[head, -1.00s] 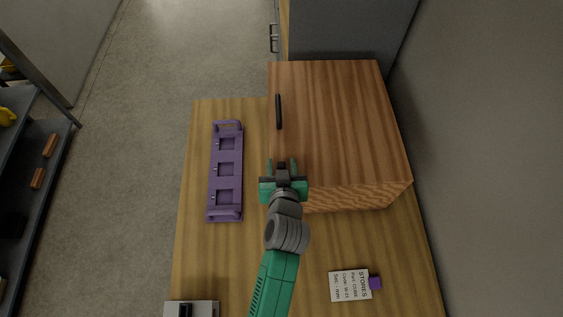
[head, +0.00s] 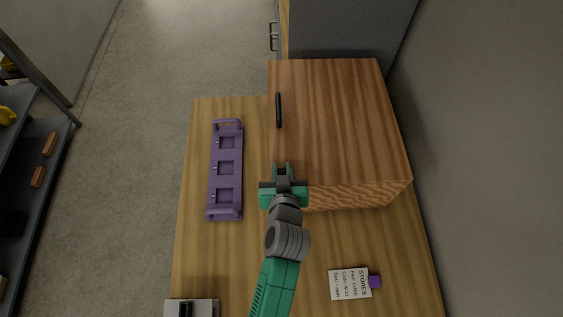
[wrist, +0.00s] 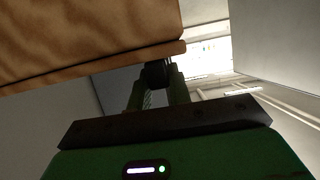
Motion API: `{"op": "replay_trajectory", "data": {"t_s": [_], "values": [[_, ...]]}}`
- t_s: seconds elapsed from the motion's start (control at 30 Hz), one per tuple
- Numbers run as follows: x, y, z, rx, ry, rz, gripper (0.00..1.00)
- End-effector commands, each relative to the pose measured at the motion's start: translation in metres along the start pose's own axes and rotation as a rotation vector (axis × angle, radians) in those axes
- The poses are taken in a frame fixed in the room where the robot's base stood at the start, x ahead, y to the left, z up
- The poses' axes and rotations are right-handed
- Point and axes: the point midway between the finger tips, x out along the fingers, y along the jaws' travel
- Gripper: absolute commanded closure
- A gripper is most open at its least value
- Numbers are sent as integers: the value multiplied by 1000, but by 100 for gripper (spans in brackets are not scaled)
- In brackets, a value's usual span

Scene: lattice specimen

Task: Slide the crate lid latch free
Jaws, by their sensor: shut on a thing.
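The wooden crate (head: 335,120) stands on the bench with its striped lid on top. In the wrist view, the crate's lid edge (wrist: 90,62) fills the upper left. My gripper (head: 282,168) is at the crate's near left edge, its green fingers shut on a small dark latch (head: 282,172). In the wrist view, the dark latch (wrist: 156,74) sits between the fingertips, just under the lid's edge. Its full shape is hidden by the fingers. A black bar handle (head: 278,110) is on the crate's left edge, farther back.
A purple tray (head: 211,190) with square pockets lies left of the crate. A grey device (head: 206,306) is at front left. A grey wall bounds the right side.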

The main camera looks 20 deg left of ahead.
Motion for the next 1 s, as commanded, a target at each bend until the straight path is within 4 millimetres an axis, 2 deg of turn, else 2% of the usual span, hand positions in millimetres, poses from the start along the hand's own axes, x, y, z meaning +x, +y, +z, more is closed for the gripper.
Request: {"op": "replay_trajectory", "data": {"t_s": [0.17,0.2,0.3,0.6,0.67,0.9,1.0], "values": [[0,0,-1,-1,0,0,100],[0,0,-1,-2,0,0,77],[0,0,-1,-1,0,0,58],[-4,0,0,-1,0,1,58],[-12,1,1,-1,-1,1,58],[-60,0,1,-1,1,1,58],[-72,0,1,-1,0,0,58]]}}
